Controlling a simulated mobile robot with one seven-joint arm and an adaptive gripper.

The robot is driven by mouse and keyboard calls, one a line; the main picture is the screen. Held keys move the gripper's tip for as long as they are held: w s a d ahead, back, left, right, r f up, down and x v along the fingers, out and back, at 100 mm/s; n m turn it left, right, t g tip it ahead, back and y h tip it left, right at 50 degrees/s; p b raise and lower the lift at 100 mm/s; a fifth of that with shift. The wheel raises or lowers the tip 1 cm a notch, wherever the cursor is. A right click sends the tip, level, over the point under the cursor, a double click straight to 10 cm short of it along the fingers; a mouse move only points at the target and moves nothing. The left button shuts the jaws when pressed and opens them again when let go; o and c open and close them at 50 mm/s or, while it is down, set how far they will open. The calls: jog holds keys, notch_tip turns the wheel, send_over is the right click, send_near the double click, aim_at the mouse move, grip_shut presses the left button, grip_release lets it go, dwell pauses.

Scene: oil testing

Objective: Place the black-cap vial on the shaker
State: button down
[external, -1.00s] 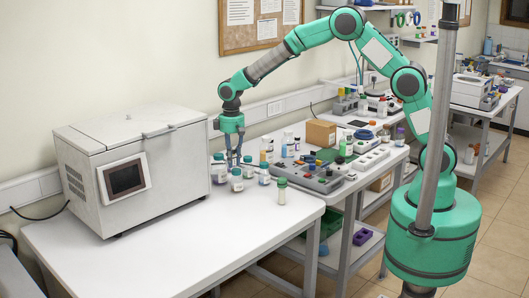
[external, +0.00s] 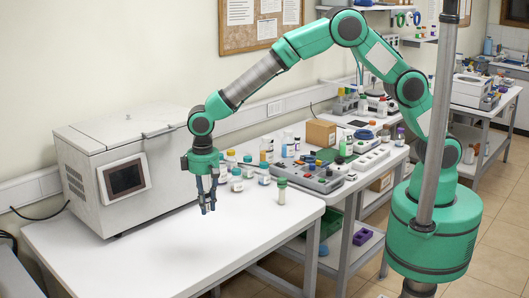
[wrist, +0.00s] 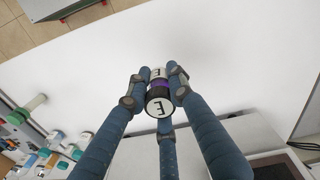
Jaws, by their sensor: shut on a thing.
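My gripper (external: 207,208) is shut on a vial and holds it above the white table, in front of the white box. In the wrist view the gripper (wrist: 161,84) has its fingers around the vial (wrist: 159,104), which shows a dark cap rim, a white disc with a letter and a purple band. In the external view the fingers mostly hide it. I cannot tell for sure which device is the shaker; a large white lidded box (external: 75,160) with a dark screen stands at the left, and a grey device (external: 318,178) with coloured knobs stands at the right.
Several vials stand right of my gripper, including a teal-capped one (external: 236,181) and a green-capped one (external: 282,191) nearer the right edge. The front of the white table (external: 150,255) is clear. A cardboard box (external: 321,133) stands behind on the adjoining bench.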

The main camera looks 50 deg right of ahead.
jog(key=s+a, duration=0.9)
jog(key=s, duration=0.2)
notch_tip(320, 180, down, 10)
jog(key=shift+s+a+f+p, duration=0.15)
jog(key=shift+s+p, duration=0.1)
jog(key=shift+p, duration=0.05)
jog(key=shift+a, duration=0.1)
send_over(162, 283)
jog(key=shift+a+f, duration=0.1)
jog(key=shift+f, duration=0.65)
jog(key=shift+s, duration=0.1)
jog(key=shift+f+p, duration=0.3)
jog(key=shift+f, duration=1.45)
